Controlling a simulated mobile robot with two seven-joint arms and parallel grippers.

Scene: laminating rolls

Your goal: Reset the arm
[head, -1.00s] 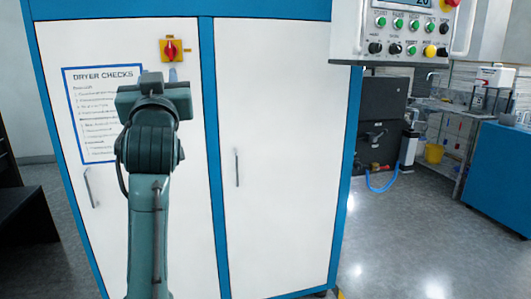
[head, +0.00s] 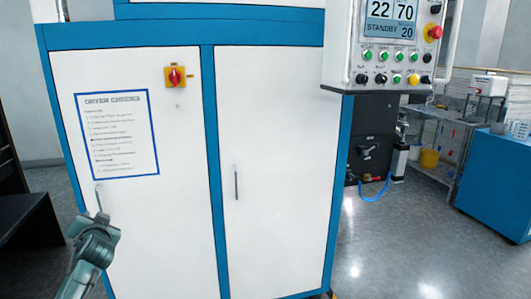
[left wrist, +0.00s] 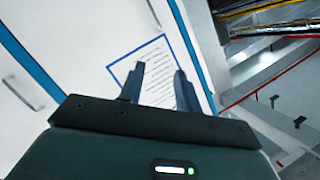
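In the left wrist view my left gripper (left wrist: 159,72) has its two fingers apart with nothing between them. Behind the fingers is a white cabinet front with a blue-bordered sheet. In the head view my left arm (head: 92,255) is low at the left edge of the cabinet, in front of the left door's lower part. The fingers are hard to make out there. My right arm and gripper are in neither view.
The white and blue cabinet (head: 275,150) carries a DRYER CHECKS sheet (head: 117,135) and a red-yellow rotary switch (head: 176,77). A control panel (head: 390,45) reads STANDBY. A dark bench (head: 35,235) stands at left. Open floor (head: 400,240) lies at right.

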